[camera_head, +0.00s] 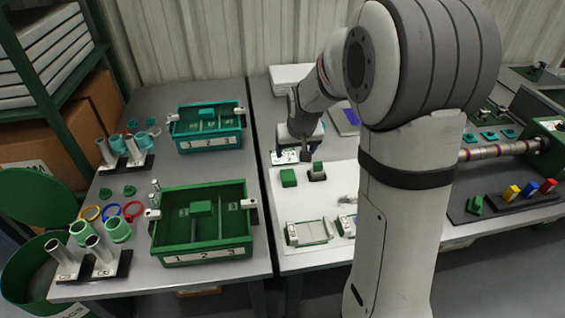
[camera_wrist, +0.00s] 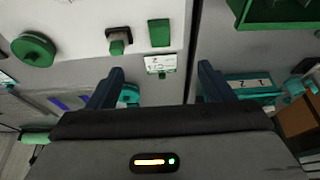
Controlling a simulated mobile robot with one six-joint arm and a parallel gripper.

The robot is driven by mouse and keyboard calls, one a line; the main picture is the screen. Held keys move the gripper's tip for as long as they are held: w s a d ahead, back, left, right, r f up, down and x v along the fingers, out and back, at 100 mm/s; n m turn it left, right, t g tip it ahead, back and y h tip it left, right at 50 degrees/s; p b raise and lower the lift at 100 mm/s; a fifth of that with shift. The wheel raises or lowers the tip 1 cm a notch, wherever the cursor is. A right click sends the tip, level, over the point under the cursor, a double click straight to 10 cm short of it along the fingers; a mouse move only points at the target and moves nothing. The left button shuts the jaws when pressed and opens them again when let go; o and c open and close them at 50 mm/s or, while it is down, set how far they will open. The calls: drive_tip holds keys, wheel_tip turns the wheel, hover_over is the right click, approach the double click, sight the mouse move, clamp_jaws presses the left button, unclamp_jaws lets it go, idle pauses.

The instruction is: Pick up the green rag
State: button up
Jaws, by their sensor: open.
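A flat green square (camera_head: 288,178), which looks like the green rag, lies on the white top of the middle bench. It also shows as a green rectangle in the wrist view (camera_wrist: 159,33), above the gap between my fingers. My gripper (camera_head: 303,155) is just behind it in the head view, above the bench. In the wrist view my gripper (camera_wrist: 158,82) has its dark fingers spread wide, with nothing between them. The rag is apart from the fingers and fully visible.
A dark block with a green top (camera_head: 318,171) stands right beside the rag. A small printed white card (camera_wrist: 160,63) lies near it. Green numbered bin (camera_head: 203,256) and teal bin (camera_head: 210,144) stand on the left bench. A gap separates the benches. Grey-white trays (camera_head: 309,232) lie in front.

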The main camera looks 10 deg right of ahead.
drive_tip(key=b, duration=0.3)
approach(289, 175)
drive_tip(key=shift+w+a+f, duration=0.25)
drive_tip(key=shift+a+f, duration=0.05)
drive_tip(key=shift+f, duration=0.35)
drive_tip(key=x, duration=0.5)
drive_tip(key=p+x, duration=0.1)
drive_tip(key=x, duration=0.2)
drive_tip(key=shift+d, duration=0.25)
drive_tip(key=shift+c, duration=0.2)
drive_tip(key=c, duration=1)
wheel_tip(289, 175, up, 10)
drive_tip(key=o, duration=0.5)
drive_tip(key=shift+c, duration=0.2)
drive_tip(key=c, duration=0.4)
drive_tip(key=shift+s, duration=0.1)
